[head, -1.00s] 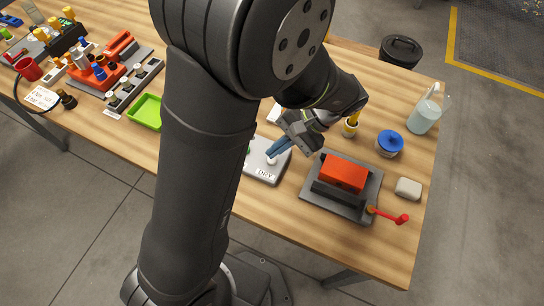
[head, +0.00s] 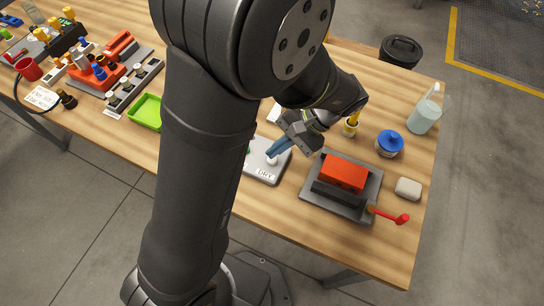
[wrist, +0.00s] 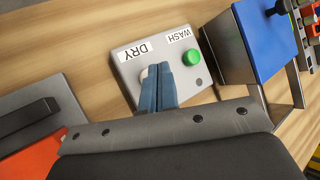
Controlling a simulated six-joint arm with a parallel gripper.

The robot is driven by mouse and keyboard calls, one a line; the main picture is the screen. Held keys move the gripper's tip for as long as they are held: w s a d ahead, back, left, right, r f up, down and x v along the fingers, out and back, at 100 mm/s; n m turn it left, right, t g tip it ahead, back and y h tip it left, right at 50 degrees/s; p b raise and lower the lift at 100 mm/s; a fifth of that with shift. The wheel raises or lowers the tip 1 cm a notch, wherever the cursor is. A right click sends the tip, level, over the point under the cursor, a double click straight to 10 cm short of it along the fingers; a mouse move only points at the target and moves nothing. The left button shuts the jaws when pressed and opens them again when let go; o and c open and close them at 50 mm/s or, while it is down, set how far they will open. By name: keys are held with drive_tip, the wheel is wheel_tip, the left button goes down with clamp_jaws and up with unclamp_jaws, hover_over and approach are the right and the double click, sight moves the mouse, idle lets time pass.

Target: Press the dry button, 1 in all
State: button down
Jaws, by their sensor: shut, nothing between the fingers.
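A grey control box (head: 258,168) sits on the wooden table, partly hidden by my arm in the head view. In the wrist view the box (wrist: 128,68) carries a DRY label (wrist: 135,51) and a WASH label (wrist: 178,36). A green button (wrist: 191,57) is beside the WASH label. A pale button (head: 271,161) is by the DRY label, mostly covered by my fingers. My gripper (head: 272,155) is shut and empty, with its blue fingertips (wrist: 158,70) at the pale button. I cannot tell whether they press it down.
A grey fixture with a red block (head: 344,172) and a red crank handle (head: 402,218) stands right of the box. A blue-lidded jar (head: 389,144), a bottle (head: 424,117) and a beige block (head: 408,188) are farther right. A green tray (head: 147,112) lies left.

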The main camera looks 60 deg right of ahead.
sight(276, 157)
drive_tip(key=shift+f, duration=0.15)
drive_tip(key=shift+f, duration=0.3)
drive_tip(key=shift+f, duration=0.5)
idle(0.6)
drive_tip(key=shift+r, duration=0.95)
drive_tip(key=shift+r, duration=2.5)
drive_tip(key=shift+f, duration=0.15)
